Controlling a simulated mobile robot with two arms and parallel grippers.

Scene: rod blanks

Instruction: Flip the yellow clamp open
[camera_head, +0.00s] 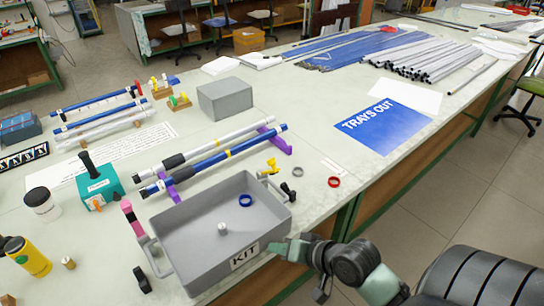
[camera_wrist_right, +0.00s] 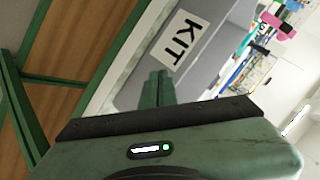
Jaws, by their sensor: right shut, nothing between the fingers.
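A small yellow clamp (camera_head: 271,166) stands at the far right corner of the grey KIT tray (camera_head: 165,238). It is too small to tell whether it is flipped open or closed. My right gripper (camera_head: 277,249) is shut and empty, low at the tray's front right side, just right of the KIT label. It is well in front of the yellow clamp and apart from it. In the right wrist view the closed fingertips (camera_wrist_right: 157,86) point at the tray's outer wall (camera_wrist_right: 140,88), close to the label; I cannot tell whether they touch. My left gripper is not in view.
A blue ring (camera_head: 246,201) and a small metal cylinder (camera_head: 219,228) lie in the tray. A black-handled piece (camera_head: 288,191) and a red ring (camera_head: 334,182) lie to its right. Rods on purple holders (camera_head: 277,137) lie behind. A pink-handled clamp (camera_head: 131,217) stands left. The table's right edge is close.

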